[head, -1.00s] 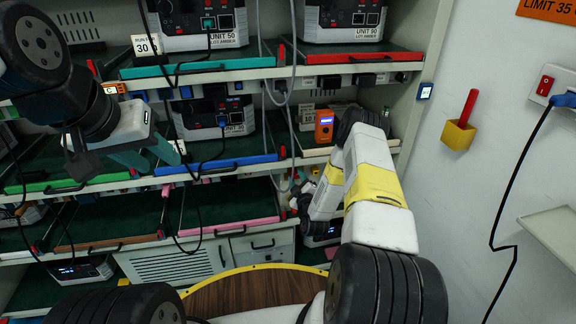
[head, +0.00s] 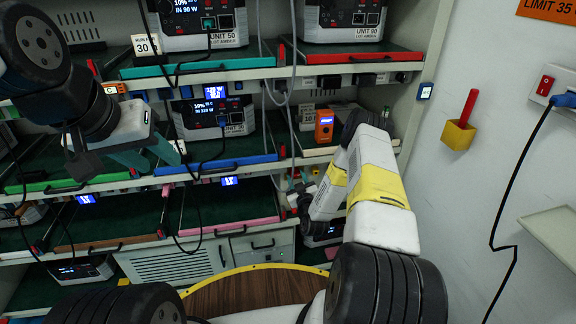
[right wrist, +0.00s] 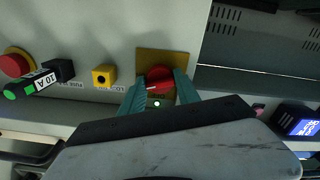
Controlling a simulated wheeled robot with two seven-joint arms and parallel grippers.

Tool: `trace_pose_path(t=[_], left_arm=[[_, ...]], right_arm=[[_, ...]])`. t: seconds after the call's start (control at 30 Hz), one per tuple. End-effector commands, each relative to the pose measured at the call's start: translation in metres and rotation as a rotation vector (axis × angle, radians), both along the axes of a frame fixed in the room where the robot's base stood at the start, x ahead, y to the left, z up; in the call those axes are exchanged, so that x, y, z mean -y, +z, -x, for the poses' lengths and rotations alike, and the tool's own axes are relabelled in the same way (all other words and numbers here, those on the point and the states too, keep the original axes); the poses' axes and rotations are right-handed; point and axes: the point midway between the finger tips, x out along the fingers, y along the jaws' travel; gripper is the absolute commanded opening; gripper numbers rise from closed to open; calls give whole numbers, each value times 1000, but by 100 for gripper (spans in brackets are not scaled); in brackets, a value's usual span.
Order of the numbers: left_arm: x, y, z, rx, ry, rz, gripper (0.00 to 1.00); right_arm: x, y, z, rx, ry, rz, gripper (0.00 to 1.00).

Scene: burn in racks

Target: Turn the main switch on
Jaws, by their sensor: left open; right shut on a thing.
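The main switch, a red rotary knob (right wrist: 155,75) on a yellow plate, shows in the right wrist view. A white mark on the knob lies roughly level. My right gripper (right wrist: 158,92) has its teal fingers on either side of the knob and is shut on it. In the head view my right arm hides most of that gripper and the knob. My left gripper (head: 156,157) is open and empty, in front of the middle shelves.
A red mushroom button (right wrist: 15,64), a black part with a 10 A tag and a yellow block (right wrist: 104,76) sit left of the knob. Racks hold the UNIT 50 (head: 205,22) and UNIT 30 (head: 214,117) power stations. Cables hang before the shelves.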

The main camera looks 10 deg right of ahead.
Motion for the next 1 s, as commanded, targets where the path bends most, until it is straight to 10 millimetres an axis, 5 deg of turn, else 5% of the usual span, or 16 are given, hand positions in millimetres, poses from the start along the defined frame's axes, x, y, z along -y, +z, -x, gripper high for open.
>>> trace_pose_path(t=[0.43,0.47,0.53,1.0], left_arm=[[0,0,0,0,0,0,43],[0,0,0,0,0,0,43],[0,0,0,0,0,0,43],[0,0,0,0,0,0,43]], right_arm=[[0,0,0,-2,1,-11,0],[0,0,0,-2,1,-11,44],[0,0,0,-2,1,-11,58],[0,-1,14,-3,1,-10,60]])
